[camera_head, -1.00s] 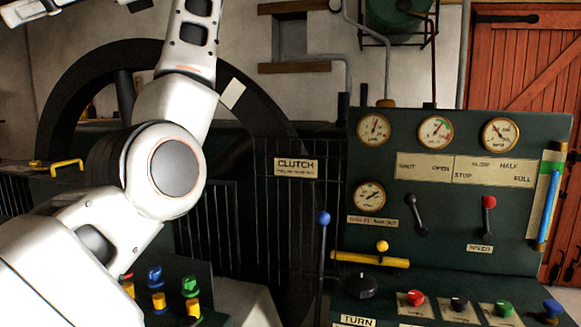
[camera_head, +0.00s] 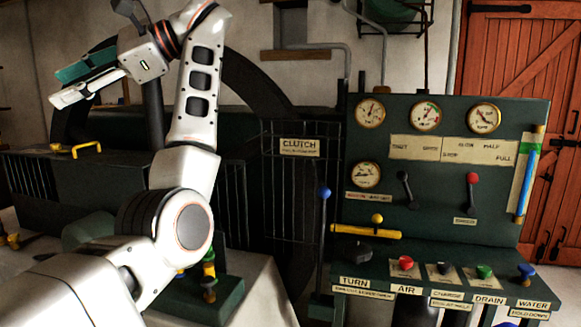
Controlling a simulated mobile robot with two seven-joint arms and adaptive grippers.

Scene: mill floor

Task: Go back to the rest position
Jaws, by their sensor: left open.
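My left arm comes in from the lower left, bends at a large round joint and rises to the upper left. My left gripper (camera_head: 62,86) is at its end, high at the upper left, with its fingers pointing left. It is open, with a gap between a teal-padded finger and a white finger, and I see nothing between them. It is well apart from the control panel (camera_head: 437,200). My right gripper is not in view.
The green panel on the right carries gauges, a red-knobbed speed lever (camera_head: 472,190) and several coloured buttons. A blue-knobbed clutch lever (camera_head: 324,230) stands left of it. A dark flywheel (camera_head: 250,90) and a cabinet with a yellow handle (camera_head: 88,150) are behind my arm.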

